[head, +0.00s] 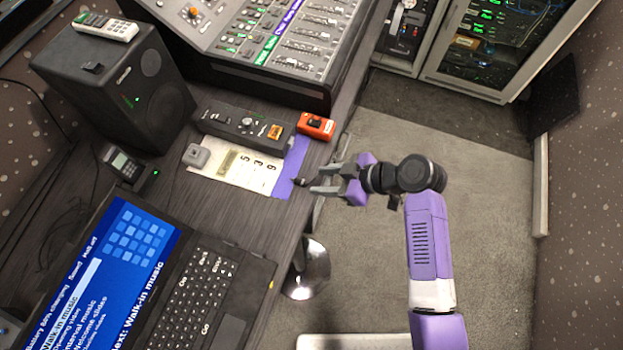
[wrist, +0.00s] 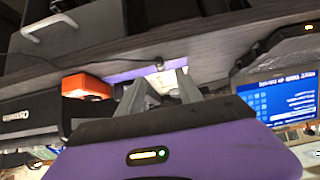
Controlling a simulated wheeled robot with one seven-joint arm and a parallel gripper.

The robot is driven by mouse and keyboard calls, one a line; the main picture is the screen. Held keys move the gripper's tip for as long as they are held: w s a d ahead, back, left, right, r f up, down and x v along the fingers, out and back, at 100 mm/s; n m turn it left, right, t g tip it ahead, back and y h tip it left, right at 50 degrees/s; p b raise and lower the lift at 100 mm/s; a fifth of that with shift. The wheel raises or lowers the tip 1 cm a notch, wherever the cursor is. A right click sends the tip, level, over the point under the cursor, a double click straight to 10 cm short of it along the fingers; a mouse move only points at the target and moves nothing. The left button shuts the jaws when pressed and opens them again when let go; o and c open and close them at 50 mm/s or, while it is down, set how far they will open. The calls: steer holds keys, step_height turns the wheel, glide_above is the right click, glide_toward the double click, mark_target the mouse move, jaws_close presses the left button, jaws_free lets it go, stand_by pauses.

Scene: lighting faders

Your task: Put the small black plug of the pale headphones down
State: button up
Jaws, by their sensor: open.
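My gripper (head: 321,181) is at the table's right edge, fingers pointing left, open. A small dark piece (head: 300,182), which looks like the black plug, lies at the purple strip just beyond the fingertips. In the wrist view a small dark piece (wrist: 160,66) shows by the purple strip, ahead of the gap between the open fingers (wrist: 162,84). It appears apart from the fingers. A shiny pale rounded object (head: 309,268) is beside the table edge below; I cannot tell whether it is part of the headphones. No complete headphones are clearly visible.
A white sheet with a purple end (head: 291,168) lies on the dark table. An orange box (head: 316,126), a black control box (head: 243,126) and a grey cube (head: 196,156) are near it. An open laptop (head: 205,300) fills the front. Bare tabletop lies between.

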steer(key=v, duration=0.7)
steer(key=s+d+f+m+t+h, duration=0.3)
steer(key=s+d+m, duration=0.2)
steer(key=s, duration=0.3)
steer(key=s+d+f+m+t+h, duration=0.3)
steer(key=s+d+m+h, duration=0.15)
steer(key=s, duration=0.25)
steer(key=s+d+r+m+t+h, duration=0.1)
steer(key=s+r+m+t, duration=0.1)
steer(key=s+r, duration=0.4)
steer(key=s+d+r+m+t, duration=0.1)
steer(key=s+r, duration=0.6)
steer(key=r, duration=0.7)
steer(key=m+t, duration=0.1)
steer(key=t, duration=0.1)
steer(key=shift+d+t+h, duration=0.3)
steer(key=shift+d+h, duration=0.05)
